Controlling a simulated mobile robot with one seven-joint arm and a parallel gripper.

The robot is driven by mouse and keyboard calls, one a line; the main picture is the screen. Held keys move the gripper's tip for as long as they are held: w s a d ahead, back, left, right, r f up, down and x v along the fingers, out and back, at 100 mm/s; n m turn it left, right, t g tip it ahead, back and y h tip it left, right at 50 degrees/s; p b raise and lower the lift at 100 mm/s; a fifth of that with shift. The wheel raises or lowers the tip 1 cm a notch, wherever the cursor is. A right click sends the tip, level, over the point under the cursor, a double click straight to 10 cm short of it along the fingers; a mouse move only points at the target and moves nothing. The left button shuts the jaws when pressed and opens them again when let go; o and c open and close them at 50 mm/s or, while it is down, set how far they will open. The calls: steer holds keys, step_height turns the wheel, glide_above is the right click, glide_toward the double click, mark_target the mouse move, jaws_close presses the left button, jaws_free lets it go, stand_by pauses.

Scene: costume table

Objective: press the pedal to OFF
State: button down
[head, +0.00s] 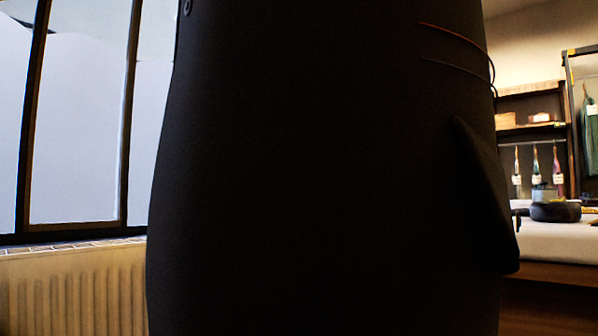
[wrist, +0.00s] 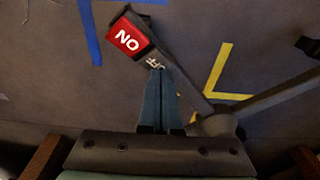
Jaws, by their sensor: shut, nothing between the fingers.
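The pedal (wrist: 142,33) shows in the wrist view, at the upper middle. It is a dark rocker with a red face that reads ON upside down from here. Its other end carries white OFF lettering (wrist: 155,63), partly covered by my gripper. My gripper (wrist: 159,73) is shut and empty, with its teal fingertips at the OFF end. I cannot tell whether the fingertips touch it. The pedal and my gripper do not show in the head view.
Blue tape (wrist: 88,30) and yellow tape (wrist: 216,75) mark the grey floor. A dark stand with bars (wrist: 218,122) is right of my fingers. In the head view, a large black shape blocks the middle; a radiator (head: 75,290) is left and a table (head: 550,240) right.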

step_height(320, 180, up, 7)
steer(key=p, duration=0.7)
steer(key=shift+f, duration=0.15)
